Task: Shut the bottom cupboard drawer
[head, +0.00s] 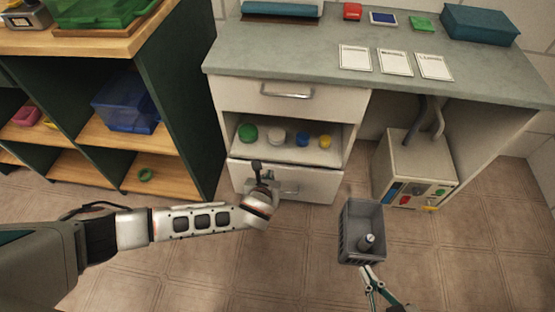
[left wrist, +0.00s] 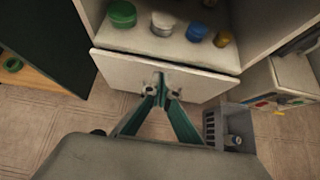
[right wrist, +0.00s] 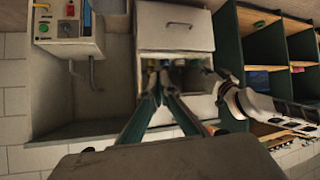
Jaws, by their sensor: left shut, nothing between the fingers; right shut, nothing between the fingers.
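The bottom drawer (head: 315,187) is the low white front under the cupboard's open shelf. Its front looks about level with the cupboard, and any small gap is too fine to tell. It also shows in the left wrist view (left wrist: 205,84) and, upside down, in the right wrist view (right wrist: 152,30). My left gripper (head: 262,180) is shut and empty, its fingertips in front of the left half of that drawer front. In the left wrist view they overlap the front; touching cannot be told. My right gripper (head: 367,272) is shut and empty, low at the right beside the grey crate.
The grey crate (head: 348,240) with a small item inside stands on the floor, right of the drawer. A control box (head: 395,165) stands beyond it. Green, white, blue and yellow jars stand on the open shelf. A green-sided rack (head: 185,110) stands at the left.

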